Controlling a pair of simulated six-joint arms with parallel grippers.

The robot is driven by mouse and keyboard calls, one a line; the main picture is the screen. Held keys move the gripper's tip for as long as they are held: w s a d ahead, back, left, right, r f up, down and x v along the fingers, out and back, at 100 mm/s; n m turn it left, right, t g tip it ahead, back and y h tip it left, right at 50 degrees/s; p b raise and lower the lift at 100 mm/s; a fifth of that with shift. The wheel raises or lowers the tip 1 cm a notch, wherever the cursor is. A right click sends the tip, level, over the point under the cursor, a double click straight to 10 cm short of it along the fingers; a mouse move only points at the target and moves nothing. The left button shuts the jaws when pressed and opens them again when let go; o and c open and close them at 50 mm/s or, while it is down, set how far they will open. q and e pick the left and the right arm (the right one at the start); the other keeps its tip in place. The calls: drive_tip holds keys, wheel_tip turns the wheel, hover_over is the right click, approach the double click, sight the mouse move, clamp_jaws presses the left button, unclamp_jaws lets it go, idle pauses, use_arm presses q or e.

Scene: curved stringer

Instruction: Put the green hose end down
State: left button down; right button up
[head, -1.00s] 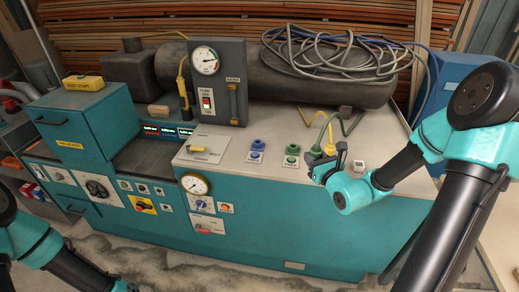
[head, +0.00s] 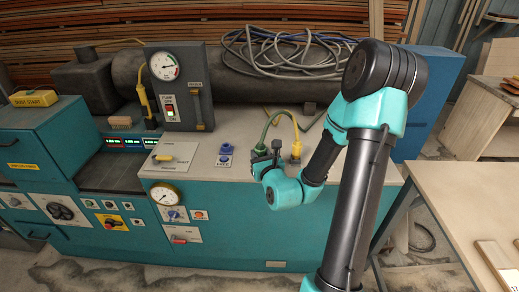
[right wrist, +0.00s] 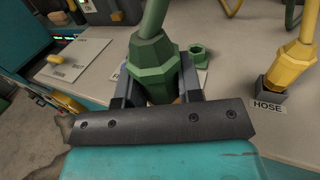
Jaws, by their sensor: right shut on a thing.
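My right gripper (head: 264,158) is above the right part of the console top. In the right wrist view it is shut on the green hose end (right wrist: 153,62), a faceted green fitting on a thick green hose. The hose end's lower tip is hidden by the gripper, so I cannot tell whether it touches the surface. A green socket (right wrist: 197,53) stands just beyond it, apart from it. The hose (head: 271,121) arches over to a yellow end (head: 296,149), which stands in a dark holder (right wrist: 270,94) labelled HOSE. My left gripper is out of view.
A blue socket (head: 226,149) sits left of my right gripper, with a yellow-handled panel (head: 169,157) farther left. The gauge box (head: 181,87) and a grey cable coil (head: 283,52) stand behind. A wooden table (head: 455,205) is at the right. The console top near the holder is clear.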

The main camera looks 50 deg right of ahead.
drive_tip(key=w+d, duration=0.3)
drive_tip(key=w+d+f, duration=0.1)
drive_tip(key=w+d, duration=0.2)
drive_tip(key=d, duration=0.1)
drive_tip(key=w+d, duration=0.4)
drive_tip(key=shift+d+f, duration=0.1)
drive_tip(key=shift+f, duration=0.1)
drive_tip(key=shift+w+d, duration=0.35)
drive_tip(key=shift+d, duration=0.05)
drive_tip(key=shift+s+f, duration=0.1)
drive_tip(key=shift+f, duration=1.7)
drive_tip(key=shift+f, duration=0.1)
